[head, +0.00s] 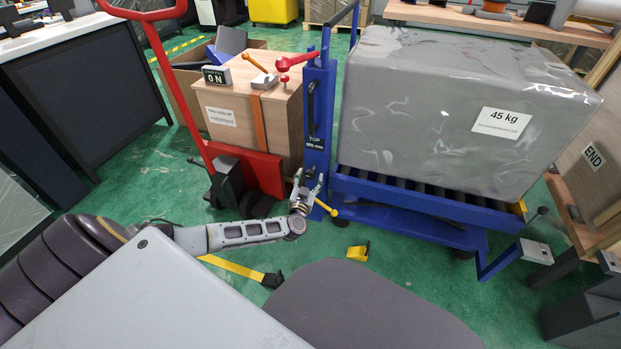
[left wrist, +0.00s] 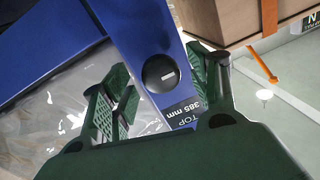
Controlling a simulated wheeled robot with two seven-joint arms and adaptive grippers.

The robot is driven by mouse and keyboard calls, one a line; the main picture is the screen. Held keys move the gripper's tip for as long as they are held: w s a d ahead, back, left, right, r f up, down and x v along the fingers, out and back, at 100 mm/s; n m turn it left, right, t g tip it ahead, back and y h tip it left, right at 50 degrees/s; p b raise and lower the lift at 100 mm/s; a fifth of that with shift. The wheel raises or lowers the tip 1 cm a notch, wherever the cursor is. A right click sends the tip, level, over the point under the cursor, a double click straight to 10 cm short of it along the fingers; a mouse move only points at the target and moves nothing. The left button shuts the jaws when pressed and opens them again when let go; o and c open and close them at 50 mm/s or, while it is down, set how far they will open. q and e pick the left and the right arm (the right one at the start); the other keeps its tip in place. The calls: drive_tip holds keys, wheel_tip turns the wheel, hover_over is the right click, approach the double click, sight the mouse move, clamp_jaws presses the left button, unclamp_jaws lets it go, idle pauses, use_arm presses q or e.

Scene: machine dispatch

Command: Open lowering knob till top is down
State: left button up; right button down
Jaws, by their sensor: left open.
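A round black knob (left wrist: 160,73) with a pale line mark sits on the blue post (left wrist: 130,30) in the left wrist view. My left gripper (head: 309,180) is open, its green-padded fingers on either side of the knob, which appears a little beyond them. I cannot tell whether they touch it. In the head view the knob is not clearly visible near the gripper. The post (head: 318,110) bears a label reading "TOP" with a millimetre figure, 385 mm in the left wrist view. The blue lift's roller top (head: 430,200) carries a grey wrapped 45 kg load (head: 450,110). My right gripper is out of view.
A red pallet truck (head: 262,172) with a wooden crate (head: 245,110) stands left of the post. A yellow lever (head: 327,208) is just below my left gripper. A yellow piece (head: 358,251) lies on the green floor. A board marked END (head: 592,158) stands at right.

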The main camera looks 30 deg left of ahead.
use_arm(q)
drive_tip(key=shift+b+x, duration=0.45)
drive_tip(key=shift+x, duration=0.7)
drive_tip(key=shift+c, duration=0.4)
drive_tip(key=c, duration=0.9)
